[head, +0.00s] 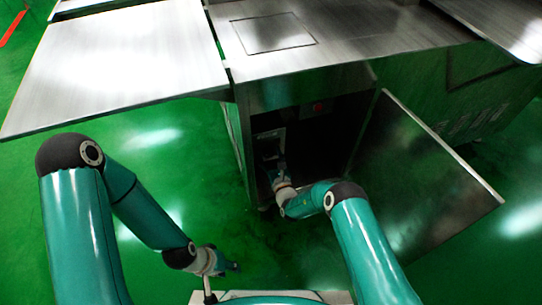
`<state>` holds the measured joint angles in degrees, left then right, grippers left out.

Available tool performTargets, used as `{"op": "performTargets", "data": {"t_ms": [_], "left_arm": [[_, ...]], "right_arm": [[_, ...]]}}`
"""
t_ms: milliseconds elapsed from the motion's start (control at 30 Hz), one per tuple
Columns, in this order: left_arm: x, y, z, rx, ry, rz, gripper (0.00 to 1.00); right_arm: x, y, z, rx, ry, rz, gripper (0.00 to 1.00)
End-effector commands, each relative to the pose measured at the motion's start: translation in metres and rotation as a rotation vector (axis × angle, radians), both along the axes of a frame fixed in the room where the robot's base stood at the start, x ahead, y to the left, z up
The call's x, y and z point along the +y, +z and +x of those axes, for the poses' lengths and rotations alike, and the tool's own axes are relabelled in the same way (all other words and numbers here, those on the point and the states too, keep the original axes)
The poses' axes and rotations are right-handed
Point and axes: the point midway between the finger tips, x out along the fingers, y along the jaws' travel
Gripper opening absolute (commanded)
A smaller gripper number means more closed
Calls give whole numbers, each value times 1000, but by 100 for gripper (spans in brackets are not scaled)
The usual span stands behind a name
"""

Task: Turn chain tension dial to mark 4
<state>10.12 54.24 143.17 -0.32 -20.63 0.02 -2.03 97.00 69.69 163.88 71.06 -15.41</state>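The steel machine (300,85) has an open cabinet in its front, with a dark inside. My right gripper (279,168) reaches into the left part of this opening, close to a small grey fitting (268,132) on the inner left side. I cannot make out the chain tension dial or its marks; the gripper and shadow cover that area. Whether the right gripper touches or holds anything is too small and dark to tell. My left gripper (228,267) hangs low over the green floor, away from the machine, and its fingers are too small to read.
The cabinet door (425,185) stands swung open to the right of the opening. A red button (318,107) shows inside at the upper right. A wide steel table top (120,55) juts out at the left. The green floor (150,145) below it is clear.

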Motion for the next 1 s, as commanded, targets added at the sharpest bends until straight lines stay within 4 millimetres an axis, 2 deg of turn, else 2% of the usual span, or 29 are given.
{"op": "performTargets", "data": {"t_ms": [33,200,267,300,667,1000], "left_arm": [[0,0,0,0,0,0,40],[0,0,0,0,0,0,40],[0,0,0,0,0,0,40],[0,0,0,-1,1,0,40],[0,0,0,0,0,0,40],[0,2,0,0,0,0,40]], "right_arm": [[0,0,0,0,0,0,48],[0,0,0,0,-1,0,19],[-1,0,0,0,-1,0,9],[-6,0,0,2,-9,-1,8],[-5,0,1,19,-10,59,8],[-5,0,1,92,-11,279,8]]}}
